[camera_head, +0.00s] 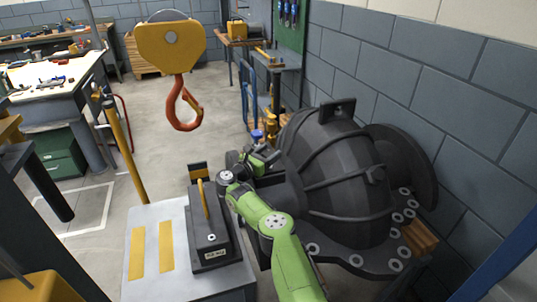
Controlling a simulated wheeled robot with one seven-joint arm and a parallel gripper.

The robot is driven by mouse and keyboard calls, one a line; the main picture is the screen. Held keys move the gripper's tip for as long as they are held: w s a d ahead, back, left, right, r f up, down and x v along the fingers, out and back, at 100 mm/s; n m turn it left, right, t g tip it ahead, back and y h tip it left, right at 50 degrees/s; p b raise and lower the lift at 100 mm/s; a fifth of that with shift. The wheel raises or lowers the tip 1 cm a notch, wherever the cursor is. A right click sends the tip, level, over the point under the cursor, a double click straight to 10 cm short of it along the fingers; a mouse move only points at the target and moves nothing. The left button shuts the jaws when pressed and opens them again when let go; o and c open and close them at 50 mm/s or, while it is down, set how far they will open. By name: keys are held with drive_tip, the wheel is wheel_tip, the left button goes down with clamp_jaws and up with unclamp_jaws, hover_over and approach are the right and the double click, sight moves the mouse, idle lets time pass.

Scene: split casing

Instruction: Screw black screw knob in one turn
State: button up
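A large dark split casing (335,165), domed and ribbed, stands at the right by the wall. My green arm reaches up from the bottom centre and bends at an elbow joint left of the casing. The far end of my arm, with my gripper (268,160), is close to the casing's left side. My gripper's fingers are too small, dark and covered to make out, so I cannot tell whether they touch anything. I cannot clearly pick out the black screw knob; dark parts near my gripper blend together.
A yellow crane hook block (171,42) with a red hook hangs left of centre. A black box (222,238) with a yellow handle sits on a grey stand (155,212). Pale round bolts ring the casing's flange. The floor behind is mostly clear.

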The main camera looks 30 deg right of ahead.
drive_tip(key=shift+o, duration=1.3)
drive_tip(key=p+v, duration=0.1)
drive_tip(key=v, duration=0.3)
drive_tip(key=p+v, duration=0.2)
drive_tip(key=v, duration=0.3)
drive_tip(key=p+v, duration=0.2)
drive_tip(key=v, duration=0.3)
drive_tip(key=shift+d+r, duration=0.1)
drive_tip(key=shift+r, duration=0.3)
drive_tip(key=a+p, duration=0.1)
drive_tip(key=p, duration=0.3)
drive_tip(key=shift+s+a+f, duration=0.3)
drive_tip(key=shift+a+f, duration=0.05)
drive_tip(key=shift+c, duration=0.2)
